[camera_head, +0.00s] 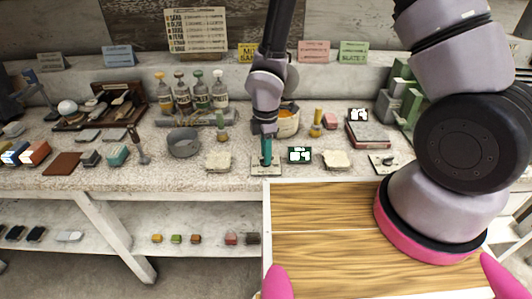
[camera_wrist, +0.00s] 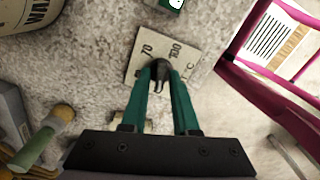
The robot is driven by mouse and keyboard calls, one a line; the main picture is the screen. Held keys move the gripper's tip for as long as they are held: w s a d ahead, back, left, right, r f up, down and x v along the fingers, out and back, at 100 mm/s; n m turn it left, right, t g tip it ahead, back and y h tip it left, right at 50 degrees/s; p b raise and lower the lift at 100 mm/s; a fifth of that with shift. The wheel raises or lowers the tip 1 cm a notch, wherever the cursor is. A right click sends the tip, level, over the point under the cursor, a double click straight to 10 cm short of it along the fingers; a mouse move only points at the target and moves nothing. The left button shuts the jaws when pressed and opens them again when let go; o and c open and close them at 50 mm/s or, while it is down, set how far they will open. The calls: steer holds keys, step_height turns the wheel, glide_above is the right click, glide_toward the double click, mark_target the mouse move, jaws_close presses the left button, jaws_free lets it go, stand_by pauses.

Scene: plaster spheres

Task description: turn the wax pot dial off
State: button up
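The wax pot dial has a dark knob (camera_wrist: 160,68) on a pale plate (camera_wrist: 183,42) marked 70, 100 and °C. In the head view the plate (camera_head: 259,172) lies at the bench's front edge, below my gripper (camera_head: 266,160). My gripper (camera_wrist: 163,76) points down, with its teal fingertips on either side of the knob and seemingly touching it. The knob's lower part and some of the plate are hidden by the fingers. The wax pot (camera_head: 288,125) stands behind the dial; its lettered side (camera_wrist: 28,16) shows at the upper left in the wrist view.
A small dark green display (camera_head: 300,155) sits right of the dial plate. Pale lumps lie on both sides (camera_head: 218,161) (camera_head: 337,159). Another plate with a dark knob (camera_head: 384,161) is farther right. A green-handled brush (camera_wrist: 40,140) shows at lower left in the wrist view.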

steer(key=shift+o, duration=0.3)
step_height(320, 180, up, 11)
stand_by(0.5)
steer(key=w+d+r+m+t, duration=0.3)
steer(key=d+r+m, duration=1)
steer(key=r, duration=0.5)
steer(key=s+d+r+m+t+y, duration=0.1)
steer(key=s+d+r+m+t, duration=0.1)
steer(key=s+d+r+m, duration=0.2)
steer(key=s+d+r+m+t+y, duration=0.1)
steer(key=s+d+r+m+t, duration=0.1)
steer(key=s+d+r+m, duration=0.3)
step_height(320, 180, up, 5)
steer(key=d+m, duration=0.1)
steer(key=m, duration=0.2)
steer(key=shift+s+d+r, duration=0.15)
steer(key=shift+s+d, duration=0.05)
steer(key=shift+d, duration=0.2)
